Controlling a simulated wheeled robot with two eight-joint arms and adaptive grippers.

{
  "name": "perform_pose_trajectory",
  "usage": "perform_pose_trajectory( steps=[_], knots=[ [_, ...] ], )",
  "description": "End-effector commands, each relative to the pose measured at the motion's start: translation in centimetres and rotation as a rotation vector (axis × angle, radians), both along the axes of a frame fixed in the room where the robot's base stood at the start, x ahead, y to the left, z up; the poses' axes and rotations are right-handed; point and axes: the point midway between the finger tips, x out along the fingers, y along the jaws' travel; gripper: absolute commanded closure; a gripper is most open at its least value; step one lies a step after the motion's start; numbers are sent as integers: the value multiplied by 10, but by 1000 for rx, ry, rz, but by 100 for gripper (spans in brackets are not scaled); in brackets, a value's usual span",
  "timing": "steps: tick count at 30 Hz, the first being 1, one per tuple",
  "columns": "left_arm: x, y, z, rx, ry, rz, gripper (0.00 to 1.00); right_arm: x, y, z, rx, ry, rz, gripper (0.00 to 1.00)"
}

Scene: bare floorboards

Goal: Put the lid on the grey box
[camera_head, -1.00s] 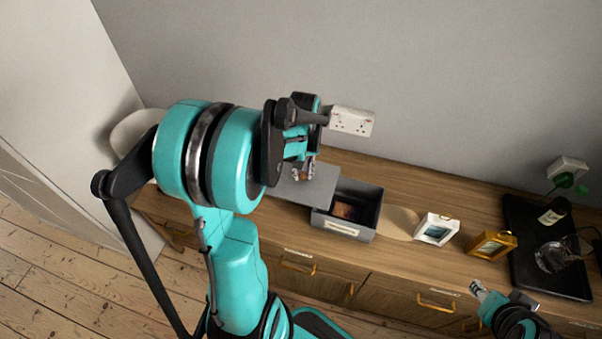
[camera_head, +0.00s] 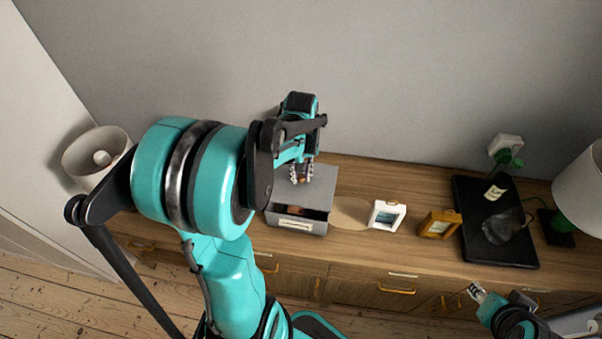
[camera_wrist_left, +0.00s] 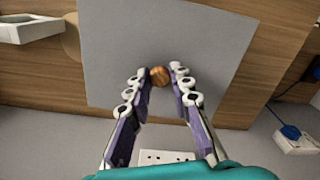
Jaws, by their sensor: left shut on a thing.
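The grey box (camera_head: 308,225) stands on the wooden sideboard, with a label on its front. The flat grey lid (camera_head: 318,186) lies over most of the box's top, and a dark gap shows along the front side. In the left wrist view the lid (camera_wrist_left: 204,45) is a plain grey panel with a round wooden knob (camera_wrist_left: 160,76). My left gripper (camera_head: 300,177) is shut on this knob, which also shows between its fingers in the left wrist view (camera_wrist_left: 160,84). My right gripper (camera_head: 476,292) is at the lower right, away from the box; its finger state is unclear.
Right of the box are a round wooden board (camera_head: 350,212), a white frame (camera_head: 386,215) and a gold frame (camera_head: 439,224). A white lamp (camera_head: 580,190) stands far right. A wall socket (camera_wrist_left: 160,156) is behind the box.

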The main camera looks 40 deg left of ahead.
Motion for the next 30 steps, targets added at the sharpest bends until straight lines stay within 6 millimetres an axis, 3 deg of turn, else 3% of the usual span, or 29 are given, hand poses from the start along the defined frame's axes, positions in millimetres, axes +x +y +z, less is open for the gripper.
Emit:
perform_pose_trajectory(
  steps=[18,30],
  knots=[
    [0,0,-53,0,0,0,100,0,0,-44,0,0,0,60],
    [0,0,-56,0,0,0,100,0,0,-46,0,0,0,60]
  ],
)
